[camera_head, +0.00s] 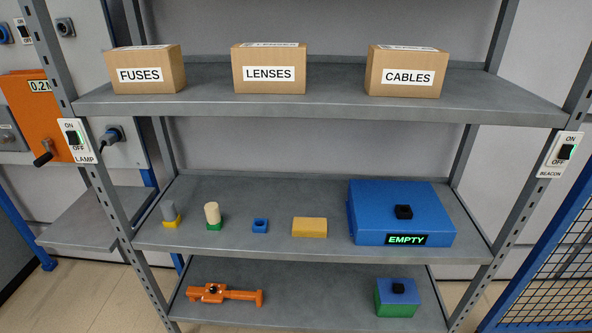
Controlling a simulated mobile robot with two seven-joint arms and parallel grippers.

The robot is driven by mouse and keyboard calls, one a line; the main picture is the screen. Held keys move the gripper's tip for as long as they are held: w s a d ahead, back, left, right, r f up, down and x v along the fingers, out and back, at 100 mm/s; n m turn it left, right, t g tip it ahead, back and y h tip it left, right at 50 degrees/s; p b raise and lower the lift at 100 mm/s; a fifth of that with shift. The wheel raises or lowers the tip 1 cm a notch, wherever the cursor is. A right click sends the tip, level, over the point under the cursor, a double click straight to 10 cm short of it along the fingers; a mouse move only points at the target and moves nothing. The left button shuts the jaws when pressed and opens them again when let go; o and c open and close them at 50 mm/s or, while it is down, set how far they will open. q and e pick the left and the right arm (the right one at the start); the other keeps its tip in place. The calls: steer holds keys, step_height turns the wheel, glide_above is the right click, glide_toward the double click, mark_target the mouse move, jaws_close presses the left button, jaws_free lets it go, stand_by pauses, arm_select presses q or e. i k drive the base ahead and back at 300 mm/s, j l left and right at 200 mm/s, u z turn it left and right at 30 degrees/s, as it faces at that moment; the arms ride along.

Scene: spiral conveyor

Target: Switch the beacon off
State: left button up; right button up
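The beacon switch (560,154) is a white plate labelled BEACON on the right front post of the shelf rack. Its black rocker (565,152) sits between the words ON above and OFF below, with a green lit edge beside it. Which way the rocker is pressed is too small to tell. The beacon itself is not in view. Neither of my grippers is in view.
A similar LAMP switch (77,141) is on the left post. Boxes labelled FUSES (160,72), LENSES (285,73) and CABLES (408,76) stand on the top shelf. A blue case (400,205) marked EMPTY is below. A mesh panel (555,275) stands below right.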

mark_target(565, 150)
steer(key=z, duration=1.3)
